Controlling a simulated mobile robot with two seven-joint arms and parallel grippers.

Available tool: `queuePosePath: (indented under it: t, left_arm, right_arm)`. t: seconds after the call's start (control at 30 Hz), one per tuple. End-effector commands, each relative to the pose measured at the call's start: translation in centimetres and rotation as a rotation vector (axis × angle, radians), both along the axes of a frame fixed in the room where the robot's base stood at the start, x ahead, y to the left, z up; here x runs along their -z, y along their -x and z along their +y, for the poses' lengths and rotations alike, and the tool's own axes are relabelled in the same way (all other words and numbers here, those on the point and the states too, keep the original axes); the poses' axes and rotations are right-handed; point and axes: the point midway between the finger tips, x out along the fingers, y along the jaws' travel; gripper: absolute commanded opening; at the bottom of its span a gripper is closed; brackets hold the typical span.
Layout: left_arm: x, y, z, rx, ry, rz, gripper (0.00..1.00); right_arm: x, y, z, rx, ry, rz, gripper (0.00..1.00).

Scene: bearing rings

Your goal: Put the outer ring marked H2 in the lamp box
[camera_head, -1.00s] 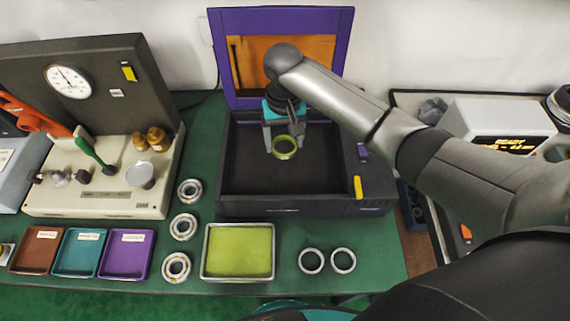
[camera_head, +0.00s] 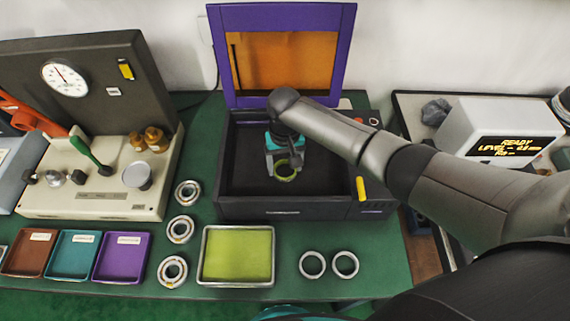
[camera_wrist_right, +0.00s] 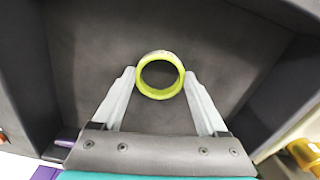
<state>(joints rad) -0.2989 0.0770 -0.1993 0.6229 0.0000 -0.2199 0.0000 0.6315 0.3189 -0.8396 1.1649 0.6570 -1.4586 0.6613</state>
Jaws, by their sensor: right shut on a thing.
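The ring (camera_head: 286,173) looks yellow-green and is held by my right gripper (camera_head: 284,167) inside the open dark box with a purple-framed lid, which appears to be the lamp box (camera_head: 270,212). In the right wrist view the ring (camera_wrist_right: 160,92) sits between the two fingertips of the gripper (camera_wrist_right: 160,82), over the grey box floor (camera_wrist_right: 215,50). I cannot read a mark on the ring. I cannot tell whether the ring touches the floor. My left gripper is not in view.
Two plain rings (camera_head: 328,265) lie on the green table at the front. A tray with a yellow-green mat (camera_head: 203,256) and several bearings (camera_head: 180,229) are left of them. The raised lid (camera_head: 350,50) stands behind the box. A gauge stand (camera_head: 95,200) is at left.

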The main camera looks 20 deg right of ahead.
Motion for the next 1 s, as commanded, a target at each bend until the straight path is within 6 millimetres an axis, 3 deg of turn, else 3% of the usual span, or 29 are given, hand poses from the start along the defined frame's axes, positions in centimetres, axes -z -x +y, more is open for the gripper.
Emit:
queuePosePath:
  t: [0.07, 0.1, 0.3, 0.67, 1.0]
  left_arm:
    - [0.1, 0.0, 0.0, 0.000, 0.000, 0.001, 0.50]
    - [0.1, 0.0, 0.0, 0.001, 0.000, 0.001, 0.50]
    - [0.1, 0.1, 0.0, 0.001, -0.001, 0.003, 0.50]
    - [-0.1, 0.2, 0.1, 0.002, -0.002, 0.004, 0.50]
    - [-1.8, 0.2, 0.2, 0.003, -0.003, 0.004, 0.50]
  right_arm:
    - [0.3, 0.0, 0.0, 0.000, -0.001, 0.000, 0.16]
    - [0.3, 0.0, 0.0, 0.000, 0.000, 0.001, 0.77]
    - [0.3, 0.0, 0.0, 0.000, 0.000, 0.000, 0.99]
    - [-0.5, -0.1, 0.0, 0.000, -0.001, -0.002, 1.00]
    - [-7.1, -0.1, 0.1, 0.000, -0.003, -0.004, 1.00]
